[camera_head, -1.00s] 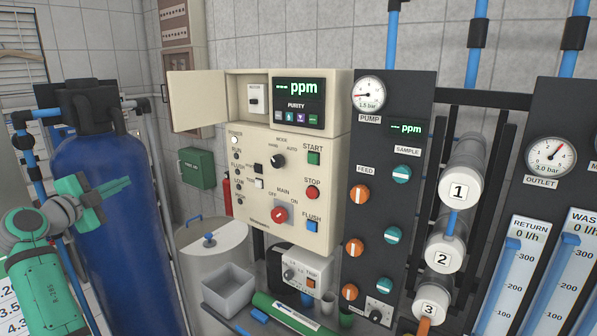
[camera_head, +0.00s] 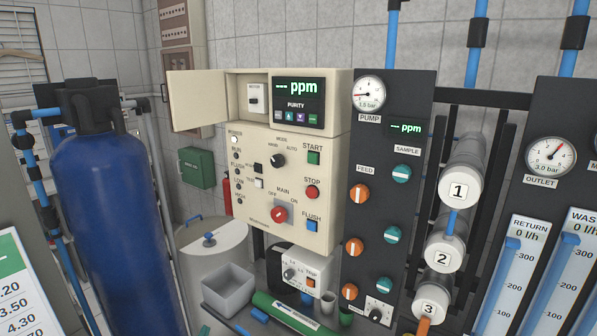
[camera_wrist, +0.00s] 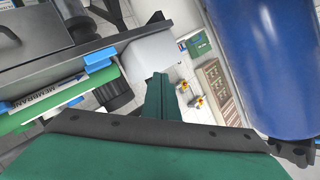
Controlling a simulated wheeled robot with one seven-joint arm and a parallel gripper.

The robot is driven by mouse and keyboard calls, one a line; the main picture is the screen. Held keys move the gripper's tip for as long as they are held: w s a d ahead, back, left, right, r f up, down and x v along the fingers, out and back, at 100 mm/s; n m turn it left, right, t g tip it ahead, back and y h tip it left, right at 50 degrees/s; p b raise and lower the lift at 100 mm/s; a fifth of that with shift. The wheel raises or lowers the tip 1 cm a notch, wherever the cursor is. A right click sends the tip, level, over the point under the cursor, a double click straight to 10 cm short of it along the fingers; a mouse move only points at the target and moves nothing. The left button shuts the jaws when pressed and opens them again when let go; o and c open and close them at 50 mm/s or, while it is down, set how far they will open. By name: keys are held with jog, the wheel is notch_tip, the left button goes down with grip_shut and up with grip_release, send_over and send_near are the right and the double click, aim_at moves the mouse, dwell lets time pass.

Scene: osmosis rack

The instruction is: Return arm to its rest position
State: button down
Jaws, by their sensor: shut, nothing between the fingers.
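My arm and gripper do not show in the head view. In the wrist view my gripper (camera_wrist: 161,98) shows as green fingers pressed together, with nothing between them. The fingers point toward a pale box-like container and the wall beyond, and appear clear of the things around them. The blue tank (camera_wrist: 262,50) is to their right in the wrist view; it also stands at the left of the head view (camera_head: 110,210).
The cream control box (camera_head: 325,185) has its small door (camera_head: 196,101) open. A grey bin (camera_head: 228,288) and a green tube (camera_head: 285,312) are on the bench below. The dark gauge panel (camera_head: 375,210) and white membrane housings (camera_head: 460,187) stand at right.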

jog(key=s+d+f+n, duration=0.1)
jog(key=s+d+f, duration=0.4)
jog(key=s, duration=0.4)
jog(key=s+d+f+n+y, duration=0.15)
jog(key=s+d+f, duration=0.25)
jog(key=s+d, duration=0.4)
jog(key=s+d+f+n+h, duration=0.15)
jog(key=s+d+f, duration=0.3)
jog(key=s, duration=0.55)
jog(key=s+d+r, duration=0.3)
jog(key=s+r, duration=0.2)
jog(key=s, duration=0.3)
jog(key=s+d+r+n+h, duration=0.1)
jog(key=s+d+r, duration=0.3)
jog(key=s, duration=0.5)
jog(key=s+d+r+n, duration=0.1)
jog(key=s+d+r, duration=0.3)
jog(key=s+r, duration=0.2)
jog(key=s, duration=0.2)
jog(key=shift+s+h, duration=0.3)
jog(key=shift+s, duration=0.1)
jog(key=shift+w, duration=0.1)
